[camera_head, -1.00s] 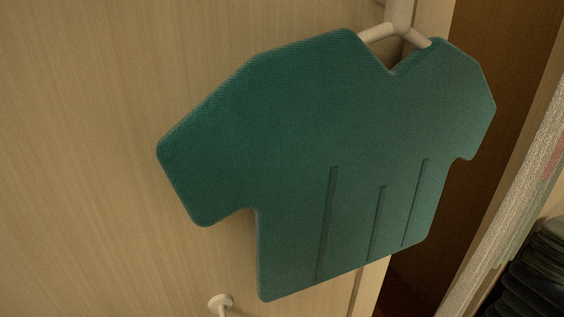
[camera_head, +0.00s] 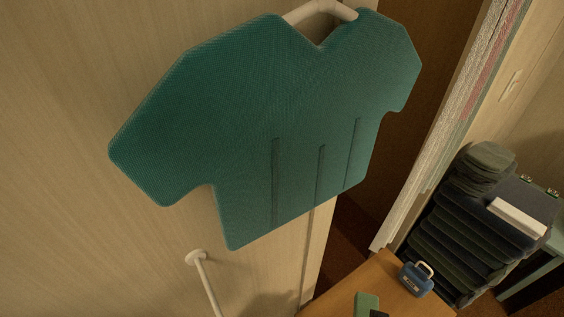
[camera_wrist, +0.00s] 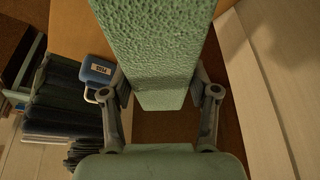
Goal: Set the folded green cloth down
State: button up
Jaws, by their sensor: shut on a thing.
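The folded green cloth (camera_wrist: 152,45) is a long, pale green, rough-textured block in the wrist view. My gripper (camera_wrist: 160,92) is shut on it, with one dark finger on each side. A small green piece (camera_head: 366,303) at the bottom edge of the head view, over the wooden table top (camera_head: 345,290), looks like the same cloth. A dark part beside it may be my gripper, mostly cut off. I cannot tell whether the cloth touches the table top.
A blue box with a handle (camera_head: 416,279) stands on the table top. A dark stack of folded things (camera_head: 465,235) is at the right. A large green shirt-shaped panel (camera_head: 270,110) hangs from a white hanger before a pale wooden door (camera_head: 60,220).

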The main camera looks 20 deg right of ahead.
notch_tip(320, 180, up, 10)
jog(key=p, duration=0.8)
jog(key=shift+r, duration=0.2)
jog(key=shift+f, duration=0.1)
